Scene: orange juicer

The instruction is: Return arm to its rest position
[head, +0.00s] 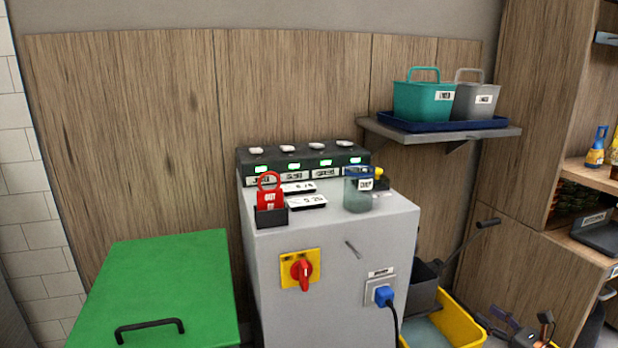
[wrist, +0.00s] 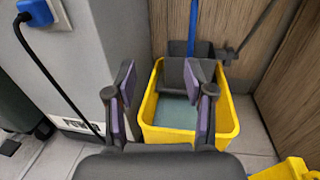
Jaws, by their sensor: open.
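My gripper (wrist: 164,95) is open and empty in the wrist view, its two dark fingers with purple pads spread apart. It points towards a yellow mop bucket (wrist: 228,122), with nothing between the fingertips. In the head view, part of my gripper (head: 519,328) shows at the lower right edge, beside the yellow mop bucket (head: 466,316). Most of my arm is out of the picture there. Whether the fingers touch the bucket cannot be told; they appear apart from it.
The grey cabinet (head: 330,250) has a red switch (head: 302,271) and a blue plug (head: 383,296) with a black cable. A green lid (head: 165,275) is at left. A wall shelf (head: 440,133) holds two caddies. Wooden shelving (head: 540,130) stands at right.

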